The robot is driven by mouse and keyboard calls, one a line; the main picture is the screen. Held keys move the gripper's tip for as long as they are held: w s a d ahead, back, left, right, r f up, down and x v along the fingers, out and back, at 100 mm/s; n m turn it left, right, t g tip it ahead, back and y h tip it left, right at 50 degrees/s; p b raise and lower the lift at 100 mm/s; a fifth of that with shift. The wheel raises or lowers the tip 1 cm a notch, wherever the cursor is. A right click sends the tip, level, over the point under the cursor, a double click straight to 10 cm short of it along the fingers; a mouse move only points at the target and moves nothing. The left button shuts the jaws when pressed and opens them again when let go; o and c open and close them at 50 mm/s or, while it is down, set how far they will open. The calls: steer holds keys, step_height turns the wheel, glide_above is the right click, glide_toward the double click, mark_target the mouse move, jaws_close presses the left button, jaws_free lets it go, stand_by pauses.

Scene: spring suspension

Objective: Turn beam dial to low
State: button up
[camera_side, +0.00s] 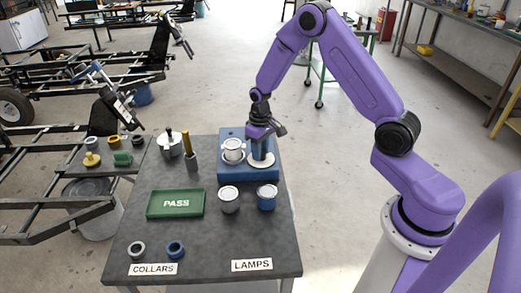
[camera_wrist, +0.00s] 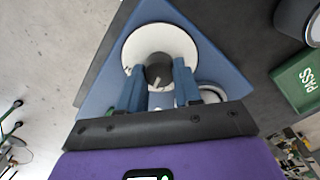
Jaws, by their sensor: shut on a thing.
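A blue box (camera_side: 238,176) stands at the back right of the dark table. On its top is a round white dial plate (camera_wrist: 140,42) with a dark knob (camera_wrist: 159,72), the beam dial. My gripper (camera_wrist: 159,68) points down at it, with one blue finger on each side of the knob, shut on it. In the side view my gripper (camera_side: 262,150) covers the knob, and only part of the white plate (camera_side: 262,163) shows. A small pale mark shows on the knob, but I cannot read the setting or any label.
A white lamp (camera_side: 234,150) sits on the box left of the dial. A green PASS tray (camera_side: 175,203), two collars (camera_side: 137,249) and a tall yellow-topped tool (camera_side: 187,145) are left.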

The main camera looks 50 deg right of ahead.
steer(key=shift+n, duration=1.4)
steer(key=o, duration=1)
steer(key=shift+o, duration=0.2)
step_height(320, 180, up, 18)
steer(key=shift+f, duration=0.25)
